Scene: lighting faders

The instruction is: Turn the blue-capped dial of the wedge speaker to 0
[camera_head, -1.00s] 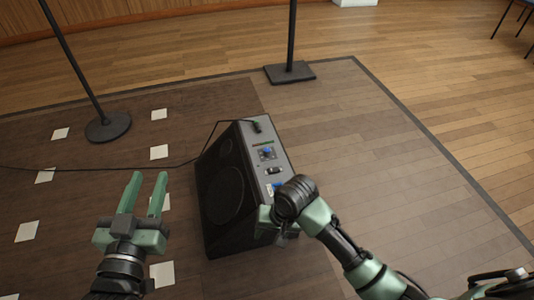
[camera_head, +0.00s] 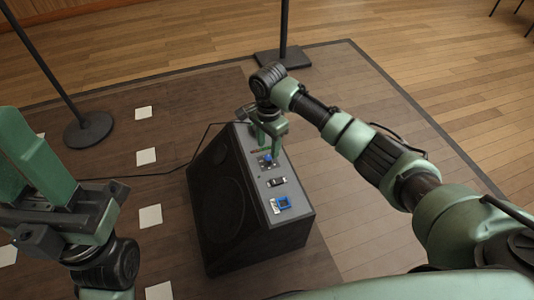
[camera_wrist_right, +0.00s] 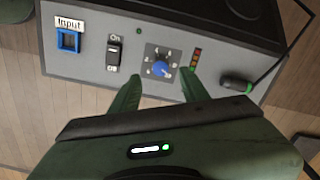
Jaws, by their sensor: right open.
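The wedge speaker (camera_head: 222,205) stands on the floor with its grey control panel facing up and right. Its blue-capped dial (camera_head: 267,158) sits on a dark square plate on the panel, and it also shows in the right wrist view (camera_wrist_right: 160,68). My right gripper (camera_head: 268,143) is above the panel at the dial. In the right wrist view its open fingers (camera_wrist_right: 163,85) stand either side of the dial, apart from it. The dial's exact setting is too small to read. My left gripper (camera_head: 35,160) is large at the left edge, away from the speaker, its fingertips hard to make out.
The panel also has a black On switch (camera_wrist_right: 114,52), a blue Input socket (camera_wrist_right: 68,41), an indicator strip (camera_wrist_right: 197,57) and a plugged-in cable (camera_wrist_right: 236,84). Stand bases (camera_head: 88,130) (camera_head: 283,58) are on the floor behind. Floor right of the speaker is clear.

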